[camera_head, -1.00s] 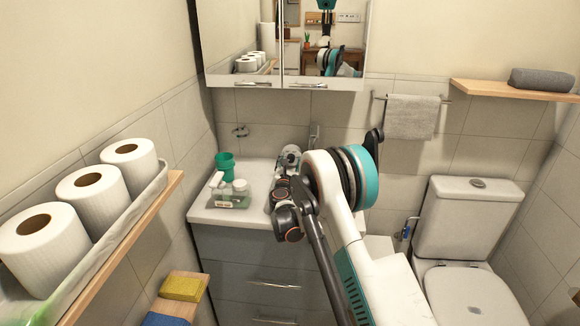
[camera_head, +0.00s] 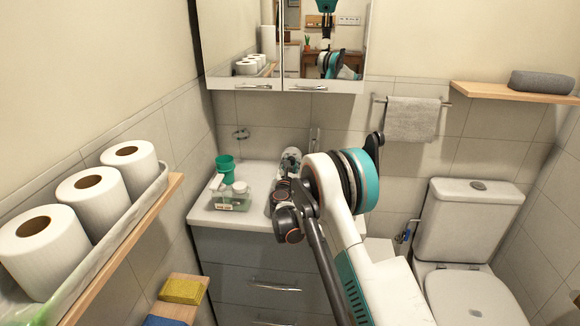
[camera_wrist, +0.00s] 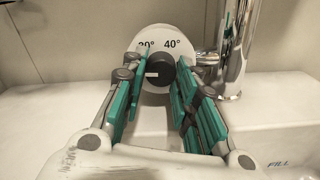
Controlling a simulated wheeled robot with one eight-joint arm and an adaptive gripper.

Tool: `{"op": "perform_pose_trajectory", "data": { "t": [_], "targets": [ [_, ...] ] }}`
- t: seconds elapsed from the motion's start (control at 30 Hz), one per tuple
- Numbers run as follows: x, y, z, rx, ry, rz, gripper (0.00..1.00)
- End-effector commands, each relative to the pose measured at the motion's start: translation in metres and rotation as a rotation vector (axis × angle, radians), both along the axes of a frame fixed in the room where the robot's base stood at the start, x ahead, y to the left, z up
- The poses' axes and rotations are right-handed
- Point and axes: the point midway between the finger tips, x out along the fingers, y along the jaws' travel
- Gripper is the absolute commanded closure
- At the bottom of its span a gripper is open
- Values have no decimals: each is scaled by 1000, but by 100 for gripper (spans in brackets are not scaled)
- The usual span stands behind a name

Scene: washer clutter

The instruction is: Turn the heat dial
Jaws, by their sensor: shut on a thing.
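The heat dial's black knob (camera_wrist: 158,72) sits on a round white plate (camera_wrist: 157,40) in the wrist view. The plate has a "40°" mark at its upper right and another partly covered mark at its upper left. A short white line on the knob points left. My gripper (camera_wrist: 160,77), with teal finger pads, is shut on the knob, one finger at each side. In the head view my arm hides most of the knob and the fingers.
A chrome tap (camera_wrist: 234,45) stands close at the right of the dial. On the counter to the left are a green cup (camera_head: 225,165) and a clear tray (camera_head: 233,203) with white bottles. A mirror cabinet (camera_head: 286,89) hangs above.

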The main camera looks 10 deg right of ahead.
Motion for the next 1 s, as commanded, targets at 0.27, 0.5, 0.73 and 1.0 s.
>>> {"op": "perform_pose_trajectory", "data": {
  "t": [0.27,0.5,0.73,1.0],
  "targets": [
    [0,1,0,191,-62,0,96],
    [0,1,1,408,-133,0,96],
    [1,2,1,616,-200,0,96],
    [1,2,2,860,-279,0,96]
  ]
}}
